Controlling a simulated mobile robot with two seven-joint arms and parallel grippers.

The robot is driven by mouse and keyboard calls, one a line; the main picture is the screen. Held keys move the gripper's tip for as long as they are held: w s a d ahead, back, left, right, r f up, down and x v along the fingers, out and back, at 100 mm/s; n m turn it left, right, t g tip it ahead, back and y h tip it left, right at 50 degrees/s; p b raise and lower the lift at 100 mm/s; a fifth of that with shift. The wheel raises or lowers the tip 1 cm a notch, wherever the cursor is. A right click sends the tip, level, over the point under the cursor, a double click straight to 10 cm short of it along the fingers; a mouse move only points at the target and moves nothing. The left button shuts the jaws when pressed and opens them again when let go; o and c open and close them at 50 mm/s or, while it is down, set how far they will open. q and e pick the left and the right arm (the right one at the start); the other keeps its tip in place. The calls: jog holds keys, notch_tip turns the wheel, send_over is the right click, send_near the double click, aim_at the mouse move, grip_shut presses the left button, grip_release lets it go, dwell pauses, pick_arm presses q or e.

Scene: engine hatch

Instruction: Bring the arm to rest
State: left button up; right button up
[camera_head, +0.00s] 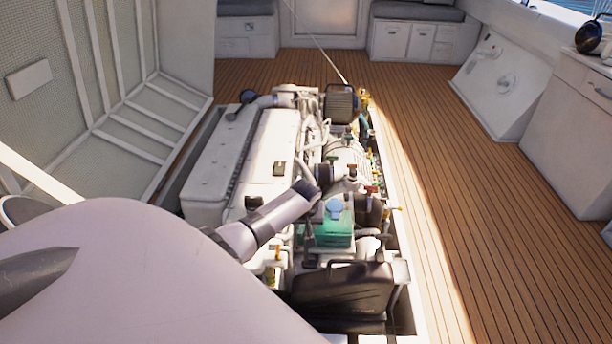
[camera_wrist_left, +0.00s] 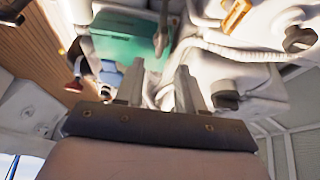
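My left arm fills the lower left of the head view as a large pale link. Beyond the fingers are engine parts and a green tank (camera_wrist_left: 130,45) with a blue cap (camera_wrist_left: 106,72). In the head view the green tank (camera_head: 332,228) sits in the engine (camera_head: 262,155). I cannot tell whether the fingers touch anything. My right gripper is in neither view.
The engine stands in an open floor hatch, with the raised hatch cover (camera_head: 100,90) to its left. Wooden deck (camera_head: 480,210) is clear on the right. White cabinets (camera_head: 415,40) stand at the back, and a white console (camera_head: 572,135) stands at the right.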

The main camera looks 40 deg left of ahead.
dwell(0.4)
pick_arm(q)
jog(key=s+d+f+m+t+h+p, duration=0.1)
jog(key=s+d+m+t, duration=0.1)
jog(key=s+d+m, duration=0.35)
jog(key=s+d+f+m+t+h+p, duration=0.2)
jog(key=s+d, duration=0.4)
jog(key=d, duration=0.4)
jog(key=s+d+r+m+t+h+p, duration=0.1)
jog(key=s+d+r+m+t+h, duration=0.1)
jog(key=s+d+r, duration=0.7)
jog(key=s+r+m+t, duration=0.1)
jog(key=s, duration=0.1)
jog(key=shift+s+r, duration=0.3)
jog(key=shift+s, duration=0.05)
